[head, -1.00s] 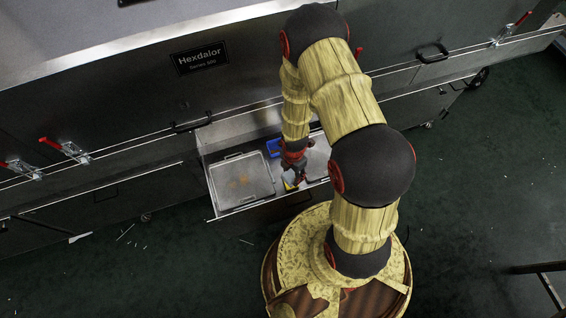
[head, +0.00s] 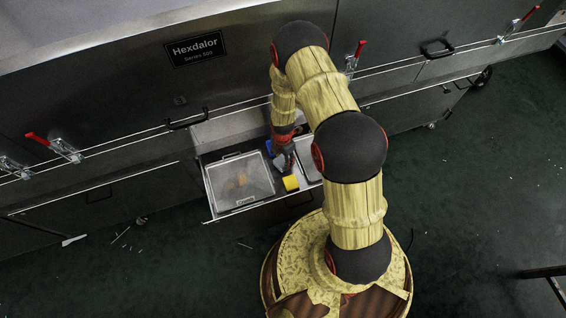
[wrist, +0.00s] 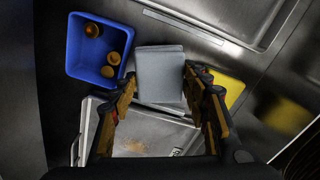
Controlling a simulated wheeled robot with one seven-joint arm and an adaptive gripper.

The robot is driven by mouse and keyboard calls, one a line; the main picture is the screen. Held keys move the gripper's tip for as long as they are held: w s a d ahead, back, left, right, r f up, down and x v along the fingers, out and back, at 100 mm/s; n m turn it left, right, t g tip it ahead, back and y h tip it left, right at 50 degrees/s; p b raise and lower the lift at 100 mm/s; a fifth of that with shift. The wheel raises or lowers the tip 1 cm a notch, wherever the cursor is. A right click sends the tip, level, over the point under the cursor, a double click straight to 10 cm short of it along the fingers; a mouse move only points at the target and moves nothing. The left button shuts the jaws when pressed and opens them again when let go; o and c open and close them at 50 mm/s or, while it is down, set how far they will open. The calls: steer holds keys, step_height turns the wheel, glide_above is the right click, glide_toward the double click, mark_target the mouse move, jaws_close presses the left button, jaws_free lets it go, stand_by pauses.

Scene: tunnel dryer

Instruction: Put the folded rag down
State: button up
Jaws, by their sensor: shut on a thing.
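The folded rag (wrist: 160,68) is a flat grey rectangle with a layered lower edge. It sits between the fingertips of my gripper (wrist: 159,82) in the wrist view, and the fingers are shut on it from both sides. In the head view my gripper (head: 284,160) is low over the open drawer (head: 232,213), between two trays. The rag cannot be made out clearly there. Whether its underside touches the drawer floor, I cannot tell.
Another tray (head: 310,160) is at right, partly hidden by my arm. A blue bin (wrist: 98,48) holds several round brownish pieces. A yellow block (head: 291,183) lies close beside my gripper.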

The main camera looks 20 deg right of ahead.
steer(key=shift+f, duration=0.95)
steer(key=shift+f+b, duration=0.15)
steer(key=shift+b, duration=0.2)
steer(key=o, duration=0.8)
steer(key=shift+o, duration=0.2)
